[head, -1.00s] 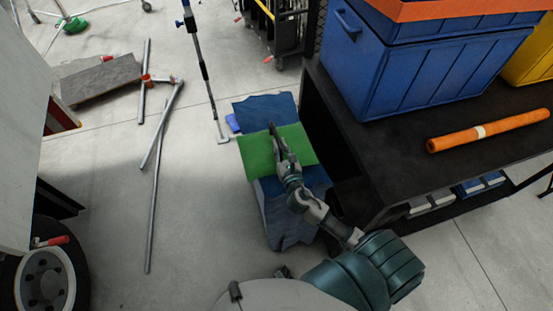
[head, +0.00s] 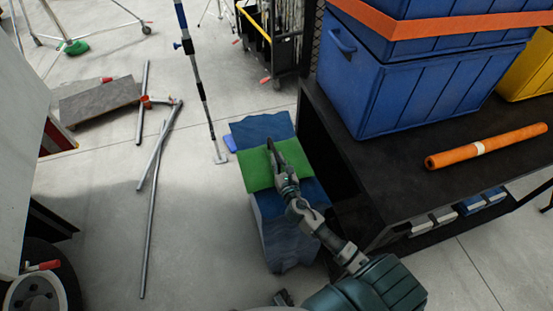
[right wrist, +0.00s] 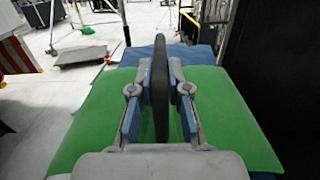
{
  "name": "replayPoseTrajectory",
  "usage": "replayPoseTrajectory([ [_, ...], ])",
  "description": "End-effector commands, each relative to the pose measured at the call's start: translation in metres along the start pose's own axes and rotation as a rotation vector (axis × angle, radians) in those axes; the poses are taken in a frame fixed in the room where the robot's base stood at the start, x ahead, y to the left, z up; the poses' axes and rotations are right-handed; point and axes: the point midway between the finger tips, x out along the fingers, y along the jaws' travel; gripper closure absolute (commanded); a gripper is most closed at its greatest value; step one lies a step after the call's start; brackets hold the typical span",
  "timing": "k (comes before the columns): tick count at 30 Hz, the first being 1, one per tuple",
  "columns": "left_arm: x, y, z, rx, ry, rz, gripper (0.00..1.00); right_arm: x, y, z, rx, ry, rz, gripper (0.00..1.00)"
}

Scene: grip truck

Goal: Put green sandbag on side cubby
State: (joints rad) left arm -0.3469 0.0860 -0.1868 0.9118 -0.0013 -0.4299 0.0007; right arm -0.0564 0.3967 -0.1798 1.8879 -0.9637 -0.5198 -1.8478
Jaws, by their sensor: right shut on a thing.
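The green sandbag (head: 259,178) lies flat on top of a stack of blue bags (head: 285,235) on the floor, left of the black table. It also fills much of the right wrist view (right wrist: 85,125). My right gripper (head: 272,150) is over the bag. In the right wrist view its two blue-padded fingers (right wrist: 160,95) are shut on the bag's dark upright strap (right wrist: 160,70). My left gripper is not in view. I cannot tell any opening as the side cubby; a white truck side (head: 20,130) stands at the left.
The black table (head: 395,180) holds blue crates (head: 420,90), a yellow crate (head: 530,70) and an orange roll (head: 487,146). A truck wheel (head: 40,292) is at lower left.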

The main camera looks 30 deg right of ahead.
Motion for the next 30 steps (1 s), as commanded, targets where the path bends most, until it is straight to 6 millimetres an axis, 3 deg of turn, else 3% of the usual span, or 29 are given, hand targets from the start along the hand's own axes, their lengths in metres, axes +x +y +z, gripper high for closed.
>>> replayPoseTrajectory([
  [2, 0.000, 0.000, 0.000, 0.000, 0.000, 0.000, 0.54, 0.001, -0.001, 0.004, 0.001, -0.006, -0.004, 1.00],
  [3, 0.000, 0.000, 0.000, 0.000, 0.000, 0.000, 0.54, 0.000, -0.001, -0.003, 0.001, 0.008, -0.005, 0.77],
  [5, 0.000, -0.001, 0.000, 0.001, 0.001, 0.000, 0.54, 0.000, 0.000, -0.003, 0.000, 0.008, -0.005, 0.61],
  [6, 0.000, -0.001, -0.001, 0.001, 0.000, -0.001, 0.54, 0.000, 0.000, -0.002, -0.001, 0.008, -0.005, 0.59],
  [17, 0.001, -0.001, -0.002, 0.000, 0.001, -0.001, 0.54, -0.007, -0.001, -0.004, 0.000, 0.008, -0.003, 0.59],
  [30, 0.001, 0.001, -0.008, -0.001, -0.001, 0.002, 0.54, -0.095, 0.000, -0.003, 0.001, 0.009, -0.004, 0.59],
])
